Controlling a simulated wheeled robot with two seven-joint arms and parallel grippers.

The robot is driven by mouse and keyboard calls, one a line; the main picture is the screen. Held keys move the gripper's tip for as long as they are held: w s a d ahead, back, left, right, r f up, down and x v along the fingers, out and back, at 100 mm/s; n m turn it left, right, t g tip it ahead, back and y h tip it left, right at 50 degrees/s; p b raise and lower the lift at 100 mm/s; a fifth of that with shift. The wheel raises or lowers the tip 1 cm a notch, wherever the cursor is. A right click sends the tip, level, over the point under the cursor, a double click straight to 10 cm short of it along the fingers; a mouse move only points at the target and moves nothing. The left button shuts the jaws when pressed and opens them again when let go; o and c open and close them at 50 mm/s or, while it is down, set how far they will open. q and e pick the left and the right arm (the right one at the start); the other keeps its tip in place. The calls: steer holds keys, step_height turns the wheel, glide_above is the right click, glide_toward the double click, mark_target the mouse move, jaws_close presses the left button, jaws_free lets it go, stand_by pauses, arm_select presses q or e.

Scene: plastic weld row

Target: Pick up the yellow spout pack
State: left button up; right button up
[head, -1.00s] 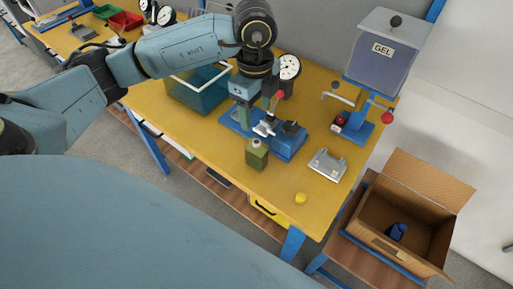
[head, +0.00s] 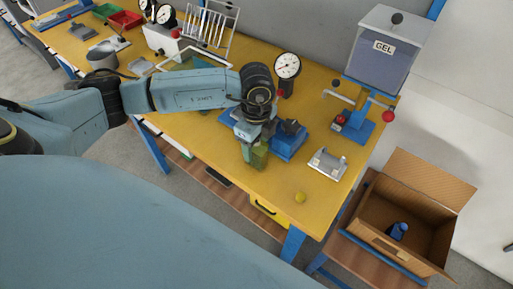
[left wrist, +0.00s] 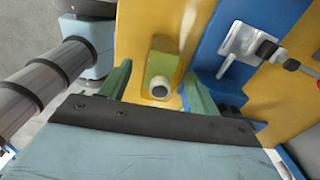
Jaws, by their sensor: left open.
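The spout pack (head: 261,157) looks olive-yellow, with a white round cap that shows in the left wrist view. In the head view the gripper partly hides the pack. My right gripper is not in view.
A GEL dispenser (head: 384,62) and a dial gauge (head: 287,67) stand behind. An open cardboard box (head: 385,255) is at the lower right. The bench's front right corner is mostly clear.

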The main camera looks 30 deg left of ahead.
arm_select(q)
jaws_close()
stand_by(0.4)
step_height(320, 180, up, 10)
steer(key=shift+p, duration=0.3)
stand_by(0.4)
